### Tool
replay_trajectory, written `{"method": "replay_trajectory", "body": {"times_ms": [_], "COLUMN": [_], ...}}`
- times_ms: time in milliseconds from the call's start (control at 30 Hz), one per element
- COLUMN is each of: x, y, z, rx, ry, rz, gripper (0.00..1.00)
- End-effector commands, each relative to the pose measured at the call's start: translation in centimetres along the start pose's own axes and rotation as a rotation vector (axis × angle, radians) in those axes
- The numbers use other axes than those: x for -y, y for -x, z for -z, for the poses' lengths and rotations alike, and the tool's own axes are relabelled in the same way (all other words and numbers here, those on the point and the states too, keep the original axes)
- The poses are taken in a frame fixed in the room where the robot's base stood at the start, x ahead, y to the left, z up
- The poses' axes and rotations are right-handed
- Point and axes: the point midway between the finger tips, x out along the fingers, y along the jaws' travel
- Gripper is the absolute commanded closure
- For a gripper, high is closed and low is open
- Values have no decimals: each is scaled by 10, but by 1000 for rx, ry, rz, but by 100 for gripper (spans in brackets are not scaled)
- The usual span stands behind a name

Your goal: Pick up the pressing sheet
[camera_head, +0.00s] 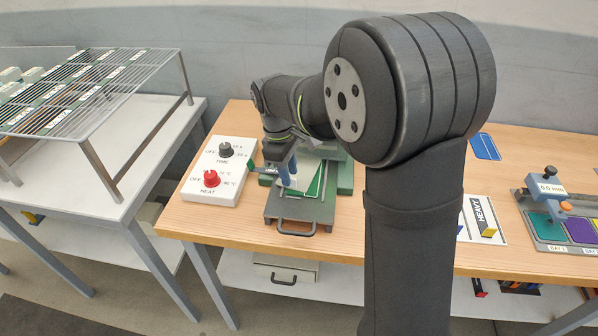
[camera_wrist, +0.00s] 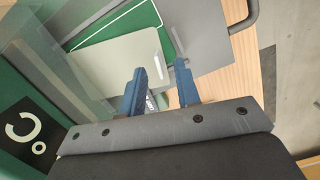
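A pale grey-green sheet (camera_wrist: 118,62) with rounded corners, which looks like the pressing sheet, lies flat over a green white-edged piece (camera_wrist: 118,24) on a grey plate (camera_wrist: 208,32). A small whitish upright tab (camera_wrist: 177,39) stands near the sheet's right edge. My gripper (camera_wrist: 163,78) has two blue fingers apart, with a gap between them and nothing clearly held. The fingertips are close to the sheet's right edge; I cannot tell whether they touch it. In the head view my gripper (camera_head: 287,178) is over the left part of the grey plate (camera_head: 297,208), hiding part of the sheet.
The plate has a front handle (camera_head: 296,231). A green press base (camera_head: 345,178) stands behind. A white control box (camera_head: 218,170) with black and red knobs stands close on the left. A wire rack (camera_head: 90,85) is further left.

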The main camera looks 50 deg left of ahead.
Motion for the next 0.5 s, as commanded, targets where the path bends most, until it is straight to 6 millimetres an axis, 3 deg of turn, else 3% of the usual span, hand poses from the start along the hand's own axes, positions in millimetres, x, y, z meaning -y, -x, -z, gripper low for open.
{"method": "replay_trajectory", "body": {"times_ms": [133, 367, 400, 500], "x": [0, 0, 0, 0], "y": [-16, -18, -18, -18], "z": [0, 0, 0, 0], "rx": [0, -1, -1, -1], "ry": [0, 0, 0, 0], "rz": [1, 0, 0, 0], "gripper": [70, 70, 72, 92]}}
